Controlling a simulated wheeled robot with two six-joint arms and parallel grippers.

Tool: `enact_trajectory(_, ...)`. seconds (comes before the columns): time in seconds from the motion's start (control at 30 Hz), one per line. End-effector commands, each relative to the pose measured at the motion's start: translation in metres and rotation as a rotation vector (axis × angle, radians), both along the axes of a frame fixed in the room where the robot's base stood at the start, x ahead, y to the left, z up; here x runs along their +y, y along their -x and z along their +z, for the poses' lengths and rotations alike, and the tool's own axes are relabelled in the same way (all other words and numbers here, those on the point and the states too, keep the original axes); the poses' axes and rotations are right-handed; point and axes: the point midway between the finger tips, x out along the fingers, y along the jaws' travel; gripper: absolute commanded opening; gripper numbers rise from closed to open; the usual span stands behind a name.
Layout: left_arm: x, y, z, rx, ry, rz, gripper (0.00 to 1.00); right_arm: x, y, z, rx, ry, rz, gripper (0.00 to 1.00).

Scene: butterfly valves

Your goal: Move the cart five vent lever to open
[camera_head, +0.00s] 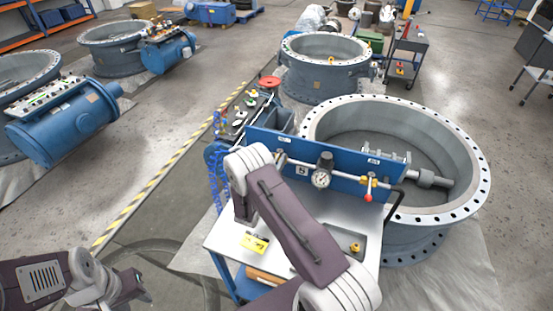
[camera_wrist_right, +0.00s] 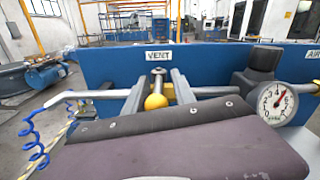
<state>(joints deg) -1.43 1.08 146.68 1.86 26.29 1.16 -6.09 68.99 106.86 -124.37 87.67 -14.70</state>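The cart (camera_head: 222,240) carries a blue panel (camera_head: 345,163) marked 5. In the right wrist view, the VENT label (camera_wrist_right: 158,56) sits on the panel's top edge. Below it is the vent lever, a short metal stem with a yellow ball knob (camera_wrist_right: 155,101), in front of a horizontal pipe. My right gripper (camera_wrist_right: 158,88) is open, one finger on each side of the stem and knob; whether either touches cannot be told. In the head view my right arm hides most of this gripper. My left gripper (camera_head: 142,288) is low at left, away from the cart; its fingers are unclear.
A pressure gauge (camera_head: 320,179) and a second valve with a red knob (camera_head: 368,198) are right of the vent on the panel. A large flanged ring (camera_head: 470,205) stands close behind. A yellow tag (camera_head: 254,243) lies on the cart top. Blue coiled hose (camera_head: 216,180) hangs at left.

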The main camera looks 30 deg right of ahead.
Motion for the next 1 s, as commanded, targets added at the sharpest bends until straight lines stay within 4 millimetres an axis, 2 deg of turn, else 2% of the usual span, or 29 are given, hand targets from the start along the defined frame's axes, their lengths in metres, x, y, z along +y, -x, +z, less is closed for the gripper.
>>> enact_trajectory(0.07, 0.0, 0.0, -0.0003, 0.0, 0.0, 0.0, 0.36, 0.0002, 0.0001, -0.0002, 0.0, 0.0, 0.0, 0.32)
enact_trajectory(0.17, 0.0, 0.0, -0.0003, 0.0, 0.0, 0.0, 0.36, 0.0002, 0.0002, -0.0002, 0.0, 0.0, 0.0, 0.04)
enact_trajectory(0.2, 0.0001, 0.0, -0.0003, 0.0, 0.0, 0.0, 0.36, 0.0003, 0.0003, -0.0002, 0.0, 0.0, 0.0, 0.0)
enact_trajectory(1.0, 0.0, 0.0, -0.0002, 0.0, 0.0, 0.0, 0.36, -0.0006, 0.0012, -0.0004, 0.001, -0.001, -0.004, 0.0)
